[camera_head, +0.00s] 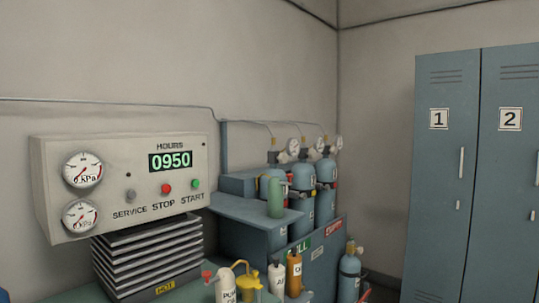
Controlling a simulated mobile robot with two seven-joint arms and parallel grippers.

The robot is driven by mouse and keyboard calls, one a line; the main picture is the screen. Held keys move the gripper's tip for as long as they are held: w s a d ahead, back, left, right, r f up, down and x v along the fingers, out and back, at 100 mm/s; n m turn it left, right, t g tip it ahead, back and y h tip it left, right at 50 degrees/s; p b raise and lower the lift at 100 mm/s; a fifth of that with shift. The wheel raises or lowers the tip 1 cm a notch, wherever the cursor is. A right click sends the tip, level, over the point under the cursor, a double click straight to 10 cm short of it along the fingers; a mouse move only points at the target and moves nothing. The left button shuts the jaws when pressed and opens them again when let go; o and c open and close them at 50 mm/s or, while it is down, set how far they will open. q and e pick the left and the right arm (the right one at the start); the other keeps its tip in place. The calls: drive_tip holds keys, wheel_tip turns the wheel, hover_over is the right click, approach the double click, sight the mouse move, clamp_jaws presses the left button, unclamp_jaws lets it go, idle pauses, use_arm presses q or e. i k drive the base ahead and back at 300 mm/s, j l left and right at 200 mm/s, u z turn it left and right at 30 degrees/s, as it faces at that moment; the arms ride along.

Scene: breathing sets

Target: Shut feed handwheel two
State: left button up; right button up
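Several blue cylinders stand in a blue rack (240,240) by the back wall; one cylinder (303,176) is near the middle of the row. Round gauges (293,147) and small valve fittings sit on top of them, joined to thin pipes. The fittings are too small to tell which is feed handwheel two, or whether any is open or shut. No number two shows on them. Neither of my grippers is in view.
A control panel (120,160) reading 0950 hangs at left above a dark finned unit (150,255). Bottles, including an orange one (294,270), stand in front of the rack. A separate blue cylinder (349,275) stands right of it. Blue lockers (445,180) marked 1 and 2 stand at right.

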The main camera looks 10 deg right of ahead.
sight(312, 153)
drive_tip(key=i+l+u, duration=0.1)
drive_tip(key=u, duration=0.25)
drive_tip(key=i+l+u, duration=0.1)
drive_tip(key=u, duration=0.25)
drive_tip(key=l+u, duration=0.35)
drive_tip(key=i+l+u, duration=0.1)
drive_tip(key=l+u, duration=0.15)
drive_tip(key=l, duration=0.15)
drive_tip(key=l+u, duration=0.25)
drive_tip(key=l, duration=0.15)
drive_tip(key=l+u, duration=0.25)
drive_tip(key=l, duration=0.65)
drive_tip(key=l+u, duration=0.1)
drive_tip(key=l, duration=0.8)
drive_tip(key=k+l+u, duration=0.1)
drive_tip(key=l, duration=0.85)
